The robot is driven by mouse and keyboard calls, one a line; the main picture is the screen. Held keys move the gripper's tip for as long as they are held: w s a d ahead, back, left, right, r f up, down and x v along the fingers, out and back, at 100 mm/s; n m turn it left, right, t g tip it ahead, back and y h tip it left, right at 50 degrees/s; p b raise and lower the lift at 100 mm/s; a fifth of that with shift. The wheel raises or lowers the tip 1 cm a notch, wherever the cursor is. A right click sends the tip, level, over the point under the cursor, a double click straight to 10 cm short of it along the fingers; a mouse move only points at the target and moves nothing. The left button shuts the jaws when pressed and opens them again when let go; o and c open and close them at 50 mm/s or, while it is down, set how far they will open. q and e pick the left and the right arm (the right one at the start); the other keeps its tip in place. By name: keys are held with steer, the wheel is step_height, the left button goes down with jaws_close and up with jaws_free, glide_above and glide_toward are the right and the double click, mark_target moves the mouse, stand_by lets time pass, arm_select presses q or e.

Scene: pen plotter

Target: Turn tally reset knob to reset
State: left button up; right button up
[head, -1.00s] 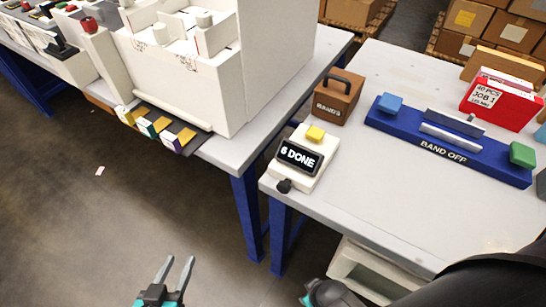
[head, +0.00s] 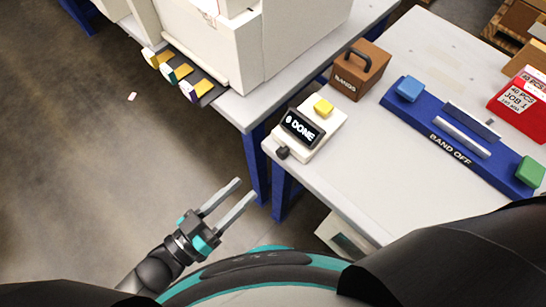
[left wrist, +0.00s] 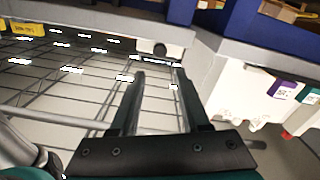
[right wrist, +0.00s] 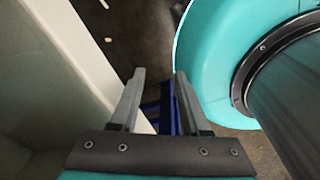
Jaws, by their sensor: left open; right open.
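The tally counter (head: 311,128) is a white box at the near left corner of the right-hand table, with a yellow button on top and a dark display reading "6 DONE". Its small black knob (head: 282,153) sticks out at the box's near left end, by the table edge. The knob also shows in the left wrist view (left wrist: 159,49), beyond the fingertips. My left gripper (head: 238,189) is open and empty, below and left of the knob and apart from it. My right gripper (right wrist: 156,75) is open and empty in the right wrist view; it is not visible in the head view.
A brown BANDS box (head: 357,77) stands behind the counter. A blue BAND OFF fixture (head: 425,133) with blue and green blocks lies to the right. A white machine (head: 222,50) stands on the left-hand table. Open floor lies left of my left gripper.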

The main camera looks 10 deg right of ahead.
mark_target(279, 156)
arm_select(q)
steer(key=b+x, duration=0.1)
steer(key=x, duration=0.9)
steer(key=shift+w+d, duration=0.1)
jaws_close()
